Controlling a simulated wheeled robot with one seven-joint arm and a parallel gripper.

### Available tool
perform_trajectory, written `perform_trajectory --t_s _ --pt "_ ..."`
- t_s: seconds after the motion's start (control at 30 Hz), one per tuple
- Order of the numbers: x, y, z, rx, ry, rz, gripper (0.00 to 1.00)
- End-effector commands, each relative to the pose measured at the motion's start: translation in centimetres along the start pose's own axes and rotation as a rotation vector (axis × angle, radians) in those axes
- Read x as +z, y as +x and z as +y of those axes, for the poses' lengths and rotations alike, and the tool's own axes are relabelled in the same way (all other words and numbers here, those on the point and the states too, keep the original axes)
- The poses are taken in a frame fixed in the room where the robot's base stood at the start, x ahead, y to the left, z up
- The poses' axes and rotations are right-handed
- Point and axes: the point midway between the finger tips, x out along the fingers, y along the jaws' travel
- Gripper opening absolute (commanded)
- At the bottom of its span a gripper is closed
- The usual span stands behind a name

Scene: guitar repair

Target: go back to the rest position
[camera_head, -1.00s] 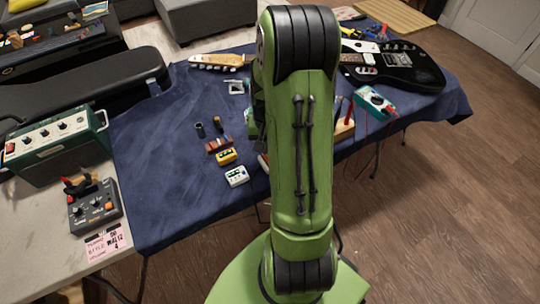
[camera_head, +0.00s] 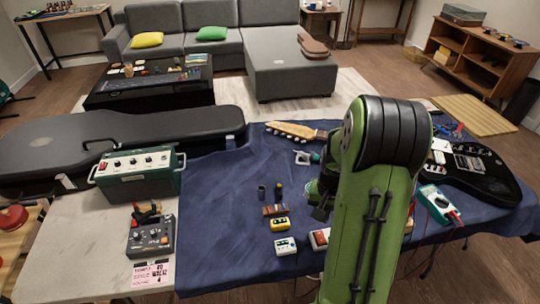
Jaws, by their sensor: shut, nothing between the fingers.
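My green and black arm rises in front of the table on the right half of the picture. It covers the table's middle right. A green and dark part of my wrist shows at the left side of the arm, over the blue cloth (camera_head: 215,225).
Left of my arm are a yellow pedal (camera_head: 279,224), a white pedal (camera_head: 286,246) and a guitar neck (camera_head: 295,131). A black guitar (camera_head: 480,175) and a green multimeter (camera_head: 438,204) lie right. A green amplifier (camera_head: 138,173) and grey pedal (camera_head: 151,236) stand left, before a black case (camera_head: 110,140).

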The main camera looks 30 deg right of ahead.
Motion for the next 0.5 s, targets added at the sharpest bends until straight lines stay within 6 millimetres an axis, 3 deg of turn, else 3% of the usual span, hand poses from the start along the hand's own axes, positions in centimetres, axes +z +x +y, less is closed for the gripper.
perform_trajectory --t_s 0.17,0.27,0.33,0.5 --pt "0.2 -0.9 -0.4 0.000 -0.018 0.012 0.00" --pt "1.5 -5.1 -2.4 -0.003 -0.106 0.071 0.00" --pt "3.7 -9.5 -4.3 -0.012 -0.204 0.133 0.00" --pt "11.1 -18.0 -7.0 -0.061 -0.452 0.278 0.00"
